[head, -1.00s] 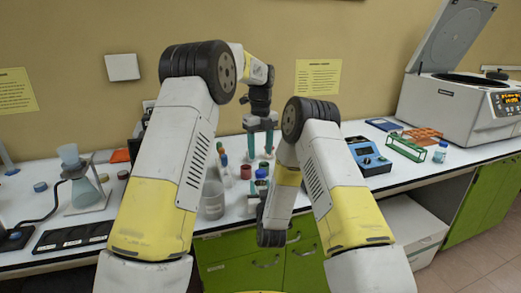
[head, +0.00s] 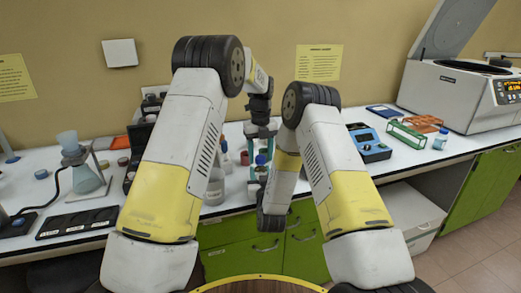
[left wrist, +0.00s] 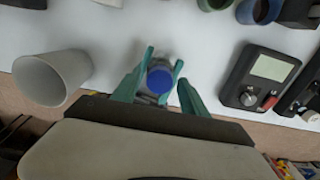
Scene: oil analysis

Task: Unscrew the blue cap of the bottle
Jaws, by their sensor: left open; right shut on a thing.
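The bottle (head: 260,171) with its blue cap (head: 261,159) is upright near the front edge of the bench. In the left wrist view the blue cap (left wrist: 159,81) is seen from above, between teal fingers. My left gripper (head: 261,138) points down over the cap in the head view. In the left wrist view the left gripper (left wrist: 160,75) is open, its fingers spread apart on both sides of the cap. My right gripper (head: 260,178) is low at the bottle and shut on it; my right arm hides much of it.
A blue meter (head: 369,146) and a green rack (head: 407,138) are to the right. A flask on a stand (head: 88,178) is far left.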

